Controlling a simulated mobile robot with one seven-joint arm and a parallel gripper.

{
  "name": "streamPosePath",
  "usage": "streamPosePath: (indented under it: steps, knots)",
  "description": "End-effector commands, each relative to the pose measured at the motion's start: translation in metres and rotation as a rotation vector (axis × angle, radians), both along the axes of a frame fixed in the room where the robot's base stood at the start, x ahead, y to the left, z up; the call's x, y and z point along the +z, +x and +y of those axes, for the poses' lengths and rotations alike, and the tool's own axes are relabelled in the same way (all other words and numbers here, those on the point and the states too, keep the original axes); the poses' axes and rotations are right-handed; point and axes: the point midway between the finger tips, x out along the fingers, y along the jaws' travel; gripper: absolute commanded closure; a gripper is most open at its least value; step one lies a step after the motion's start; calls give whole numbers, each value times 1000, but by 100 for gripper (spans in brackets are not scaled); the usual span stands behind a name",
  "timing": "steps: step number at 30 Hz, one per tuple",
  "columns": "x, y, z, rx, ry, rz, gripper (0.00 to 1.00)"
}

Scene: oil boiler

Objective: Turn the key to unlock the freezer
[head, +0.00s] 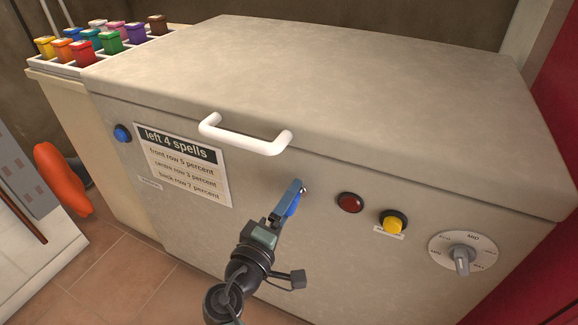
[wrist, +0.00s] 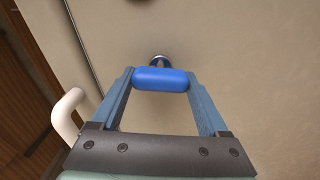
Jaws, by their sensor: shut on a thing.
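The freezer (head: 330,95) is a large beige chest with a closed lid and a white handle (head: 245,137) on its upper front. The blue key (head: 293,204) sits at the lock on the freezer's front, below and right of the handle. In the wrist view the blue key head (wrist: 160,79) lies crosswise between the fingertips, with the metal lock (wrist: 158,60) just beyond it. My gripper (head: 290,200) is shut on the key head, one finger at each end. It also shows in the wrist view (wrist: 160,82). The key's shaft is mostly hidden.
Right of the key are a red lamp (head: 350,202), a yellow button (head: 393,222) and a grey dial (head: 463,258). A blue button (head: 122,133) and a printed sign (head: 183,167) are on the left. Colored containers (head: 83,53) stand at the back left. An orange object (head: 62,180) is beside the freezer.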

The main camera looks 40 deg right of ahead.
Motion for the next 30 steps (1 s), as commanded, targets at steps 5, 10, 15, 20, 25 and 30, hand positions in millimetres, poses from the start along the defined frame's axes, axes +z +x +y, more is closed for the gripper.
streamPosePath:
  steps: [5, 10, 15, 20, 25, 30]
  knots:
    - [0, 0, 1, -1, -42, 106, 78]
    - [-1, 0, 1, 0, -67, 171, 78]
    - [-2, 0, 1, -1, -83, 206, 78]
    - [-3, 0, 1, -1, -88, 217, 78]
    - [-3, 0, 1, -1, -88, 219, 78]
    - [-3, 0, 1, -1, -88, 219, 21]
